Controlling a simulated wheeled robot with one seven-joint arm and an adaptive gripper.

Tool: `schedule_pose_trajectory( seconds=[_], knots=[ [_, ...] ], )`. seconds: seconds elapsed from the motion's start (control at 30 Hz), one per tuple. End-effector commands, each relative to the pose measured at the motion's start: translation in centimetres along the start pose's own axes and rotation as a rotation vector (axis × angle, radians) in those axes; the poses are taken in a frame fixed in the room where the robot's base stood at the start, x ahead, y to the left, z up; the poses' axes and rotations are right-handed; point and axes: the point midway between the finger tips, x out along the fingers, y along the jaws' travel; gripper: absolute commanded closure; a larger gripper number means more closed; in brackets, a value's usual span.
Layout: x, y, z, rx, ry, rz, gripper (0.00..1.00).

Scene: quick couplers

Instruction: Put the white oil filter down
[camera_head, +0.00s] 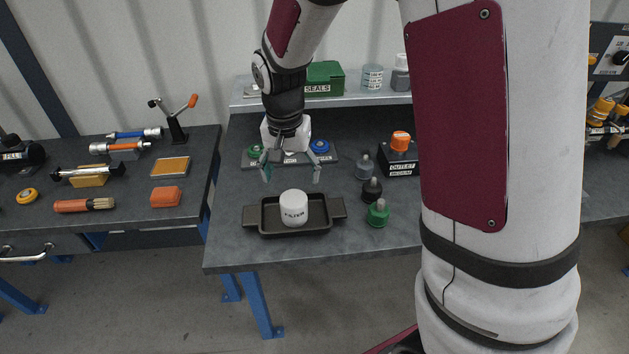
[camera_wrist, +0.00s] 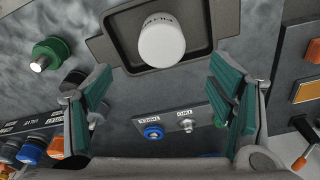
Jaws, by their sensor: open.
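The white oil filter (camera_head: 293,208) stands upright in a dark tray (camera_head: 262,231) with a handle at each end, near the front of the middle bench. In the wrist view the filter (camera_wrist: 161,42) shows near the top, in the tray (camera_wrist: 128,62). My gripper (camera_head: 291,178) is open and empty, with its green-padded fingers spread above and behind the tray. In the wrist view my gripper (camera_wrist: 166,92) has clear space between its fingers, and the filter lies beyond the fingertips, apart from them.
Behind my gripper is a plate with coloured couplers (camera_head: 320,147). A box with an orange top (camera_head: 400,150) stands further right. The bench front is clear.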

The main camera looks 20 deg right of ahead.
Motion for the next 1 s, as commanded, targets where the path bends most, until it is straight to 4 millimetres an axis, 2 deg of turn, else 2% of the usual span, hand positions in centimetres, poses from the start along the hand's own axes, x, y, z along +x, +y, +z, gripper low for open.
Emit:
schedule_pose_trajectory(
  seconds=[0.17,0.3,0.5,0.7,0.9,1.0],
  knots=[
    [-5.5,1.9,1.6,-0.081,0.04,-0.044,0.24],
    [-9.9,4.3,3.9,-0.176,0.079,-0.077,0.24],
    [-14.8,7.9,8.1,-0.315,0.143,-0.116,0.24],
    [-17.7,11.4,12.6,-0.455,0.216,-0.14,0.24],
    [-18.6,13.7,15.9,-0.557,0.269,-0.149,0.24],
    [-18.7,14.2,16.7,-0.583,0.282,-0.149,0.24]
  ],
)
